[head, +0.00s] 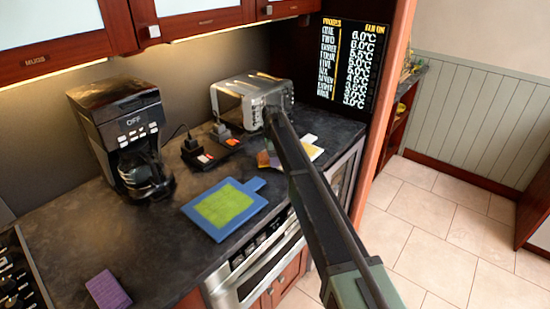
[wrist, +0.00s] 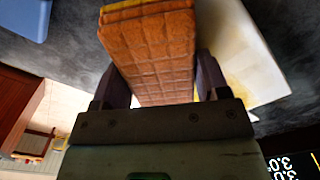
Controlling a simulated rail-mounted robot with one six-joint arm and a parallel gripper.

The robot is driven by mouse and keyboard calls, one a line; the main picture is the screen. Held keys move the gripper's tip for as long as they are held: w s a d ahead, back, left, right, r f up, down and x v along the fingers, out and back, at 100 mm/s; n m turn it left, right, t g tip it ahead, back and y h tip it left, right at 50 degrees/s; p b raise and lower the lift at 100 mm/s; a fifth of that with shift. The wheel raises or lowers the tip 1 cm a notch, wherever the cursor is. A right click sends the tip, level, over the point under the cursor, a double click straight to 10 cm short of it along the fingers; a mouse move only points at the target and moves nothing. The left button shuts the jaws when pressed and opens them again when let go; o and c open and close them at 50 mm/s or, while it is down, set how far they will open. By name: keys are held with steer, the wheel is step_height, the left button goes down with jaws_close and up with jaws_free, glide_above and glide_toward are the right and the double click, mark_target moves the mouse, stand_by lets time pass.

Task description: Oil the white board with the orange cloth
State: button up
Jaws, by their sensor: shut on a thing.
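My gripper (wrist: 157,78) is shut on the orange cloth (wrist: 150,45), a thick quilted block between its two dark fingers. In the head view a small orange patch of the cloth (head: 263,158) shows left of my arm. The white board (wrist: 240,50) lies on the counter just right of the cloth in the wrist view, cream-coloured with a yellowish strip near the cloth. In the head view the board (head: 314,152) is partly hidden behind my arm. I cannot tell whether the cloth touches the board.
A blue board with a green middle (head: 190,210) lies left on the dark counter. A toaster (head: 238,100), small dark items with coloured labels (head: 205,157) and a coffee maker (head: 115,110) stand behind. A purple sponge-like block (head: 108,290) lies front left.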

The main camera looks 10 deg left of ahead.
steer(key=shift+w+d, duration=0.5)
steer(key=shift+w, duration=0.4)
steer(key=shift+s, duration=0.1)
